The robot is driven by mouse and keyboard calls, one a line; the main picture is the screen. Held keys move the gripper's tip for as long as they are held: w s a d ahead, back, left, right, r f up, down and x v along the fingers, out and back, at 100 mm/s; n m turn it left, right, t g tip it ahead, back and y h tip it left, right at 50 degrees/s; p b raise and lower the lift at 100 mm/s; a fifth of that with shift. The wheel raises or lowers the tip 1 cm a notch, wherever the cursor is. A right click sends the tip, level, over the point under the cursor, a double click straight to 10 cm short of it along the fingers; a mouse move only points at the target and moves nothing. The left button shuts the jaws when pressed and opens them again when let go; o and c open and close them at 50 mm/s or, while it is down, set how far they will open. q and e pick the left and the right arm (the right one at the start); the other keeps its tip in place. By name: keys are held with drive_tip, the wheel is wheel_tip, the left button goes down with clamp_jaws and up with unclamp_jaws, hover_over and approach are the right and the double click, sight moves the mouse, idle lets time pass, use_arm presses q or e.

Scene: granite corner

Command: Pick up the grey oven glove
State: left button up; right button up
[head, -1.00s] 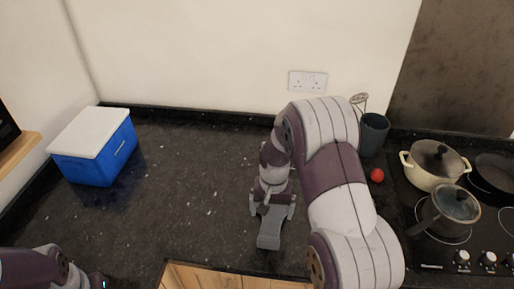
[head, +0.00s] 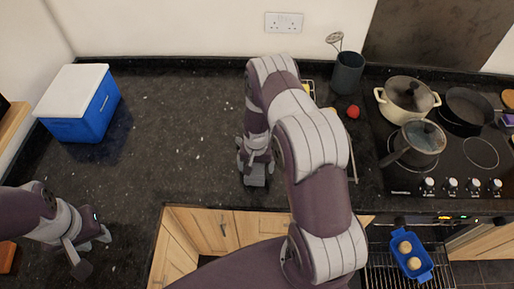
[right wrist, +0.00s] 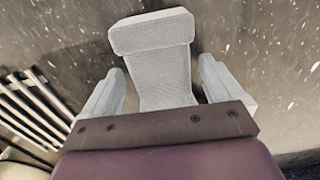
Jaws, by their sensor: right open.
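The grey oven glove (head: 255,181) lies on the dark counter near its front edge. In the right wrist view the glove (right wrist: 160,80) is pale grey and woven, with a wider band at its far end. My right gripper (head: 256,168) is over the glove and partly covers it in the head view. In the right wrist view its two fingers (right wrist: 162,66) are apart, one on each side of the glove's narrower part; contact cannot be made out. My left gripper (head: 92,248) is at the lower left, well away from the glove; its jaw opening is unclear.
A blue box with a white lid (head: 95,116) stands at the back left. To the right are a red tomato-like item (head: 353,112), a dark utensil pot (head: 347,73) and a hob with a cream pot (head: 407,96) and pans. An open oven holds a blue dish (head: 418,262). Counter left of the glove is clear.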

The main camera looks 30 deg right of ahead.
drive_tip(key=shift+w, duration=0.15)
drive_tip(key=c, duration=1)
drive_tip(key=shift+c, duration=0.9)
